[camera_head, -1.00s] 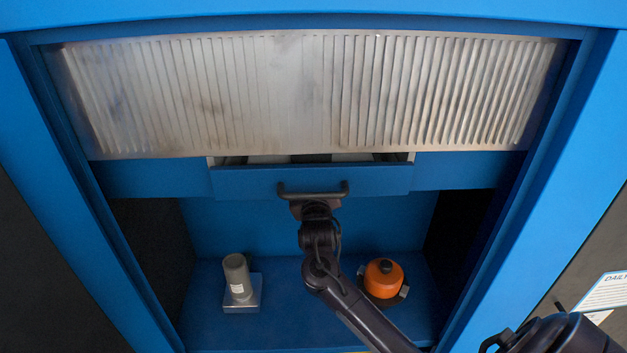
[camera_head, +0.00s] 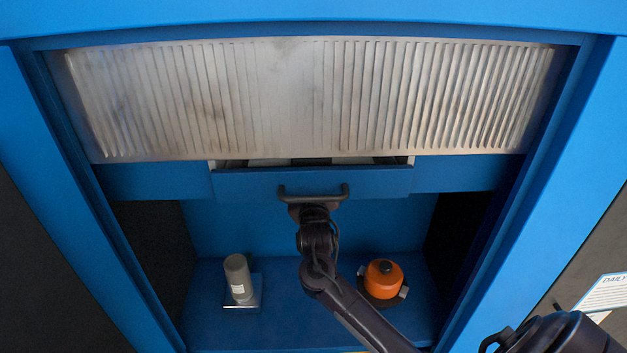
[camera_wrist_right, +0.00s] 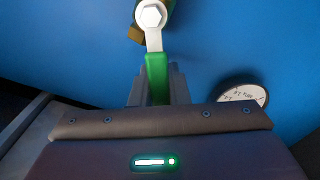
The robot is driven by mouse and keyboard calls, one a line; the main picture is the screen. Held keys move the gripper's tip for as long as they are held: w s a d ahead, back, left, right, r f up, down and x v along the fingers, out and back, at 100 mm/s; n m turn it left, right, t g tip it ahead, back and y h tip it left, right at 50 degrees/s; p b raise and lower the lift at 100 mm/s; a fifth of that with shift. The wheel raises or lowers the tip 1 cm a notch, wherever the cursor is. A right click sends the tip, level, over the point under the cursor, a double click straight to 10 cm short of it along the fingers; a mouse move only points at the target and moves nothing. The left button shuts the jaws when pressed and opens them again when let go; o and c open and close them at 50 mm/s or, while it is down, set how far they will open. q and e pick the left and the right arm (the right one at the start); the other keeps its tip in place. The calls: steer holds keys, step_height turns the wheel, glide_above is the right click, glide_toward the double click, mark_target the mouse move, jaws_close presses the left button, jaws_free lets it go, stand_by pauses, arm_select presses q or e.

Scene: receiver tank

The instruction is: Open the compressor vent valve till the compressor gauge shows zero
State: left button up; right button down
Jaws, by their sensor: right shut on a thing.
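In the right wrist view, a valve with a green lever (camera_wrist_right: 157,72) hangs from a pale metal stem with a hex nut (camera_wrist_right: 151,14). My right gripper (camera_wrist_right: 158,86) is shut on the green lever, with one finger on each side. A round white-faced gauge (camera_wrist_right: 243,94) is to the right; its lower part is hidden by my gripper body, and I cannot read its needle. In the head view, my right gripper (camera_head: 313,211) is at the drawer's underside, its fingers hidden; the valve and gauge do not show there. My left gripper is not in view.
A blue drawer (camera_head: 240,185) with a black handle (camera_head: 285,195) stands slightly open above my wrist. A ribbed metal panel (camera_head: 300,98) spans the top. A grey cylinder (camera_head: 237,277) and an orange canister (camera_head: 384,280) stand on the blue shelf (camera_head: 270,325) below.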

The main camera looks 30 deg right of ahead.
step_height(320, 180, down, 6)
steer(key=w+a+n+p, duration=0.1)
steer(key=a+n+p, duration=0.2)
steer(key=n, duration=0.9)
steer(key=shift+w+r+n+p, duration=0.15)
steer(key=shift+w+n+p, duration=0.2)
steer(key=shift+p, duration=1.45)
steer(key=c, duration=1.4)
jaws_free()
steer(key=v, duration=0.7)
steer(key=shift+s+a+b, duration=0.15)
steer(key=shift+s+b, duration=0.2)
